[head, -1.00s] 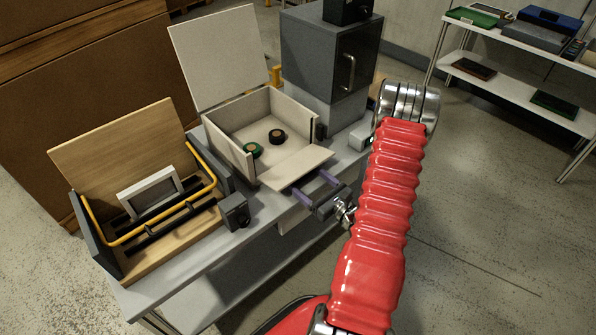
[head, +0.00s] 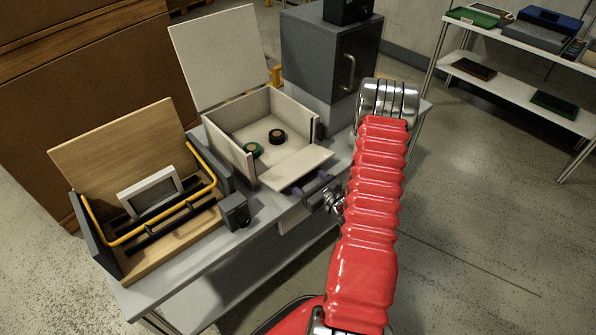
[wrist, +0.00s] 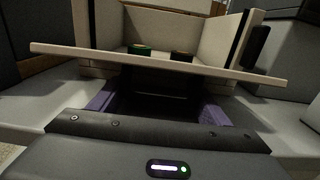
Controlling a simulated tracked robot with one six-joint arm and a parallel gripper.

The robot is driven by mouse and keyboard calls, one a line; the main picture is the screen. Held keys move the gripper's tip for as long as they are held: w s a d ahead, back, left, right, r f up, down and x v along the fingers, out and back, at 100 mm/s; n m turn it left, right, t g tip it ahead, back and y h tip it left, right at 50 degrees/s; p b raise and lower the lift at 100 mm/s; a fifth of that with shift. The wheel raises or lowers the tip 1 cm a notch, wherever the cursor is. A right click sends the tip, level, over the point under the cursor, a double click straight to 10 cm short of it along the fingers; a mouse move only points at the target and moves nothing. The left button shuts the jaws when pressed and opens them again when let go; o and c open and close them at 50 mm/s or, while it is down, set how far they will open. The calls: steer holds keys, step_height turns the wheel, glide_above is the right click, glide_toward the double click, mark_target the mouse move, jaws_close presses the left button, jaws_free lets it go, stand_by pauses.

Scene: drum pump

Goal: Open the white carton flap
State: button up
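The white carton (head: 236,161) stands on the grey bench, its lid (head: 219,55) upright at the back. Its front flap (head: 297,168) is folded down and outward, sticking out nearly level; its edge crosses the wrist view (wrist: 160,62). My gripper (head: 309,184) is low at the flap's outer edge. Its purple fingers are spread apart with nothing between them in the wrist view (wrist: 157,106). Their tips are partly hidden beneath the flap, and I cannot tell whether they touch it. A green ring (head: 253,150) and a dark ring (head: 277,136) lie inside the carton.
A wooden box with a yellow rail (head: 150,232) and a small dark block (head: 235,211) stand to the left on the bench (head: 215,268). A grey cabinet (head: 318,55) stands behind on the right. The floor right of my arm is clear.

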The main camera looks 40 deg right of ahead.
steer(key=shift+d, duration=0.1)
steer(key=c, duration=0.7)
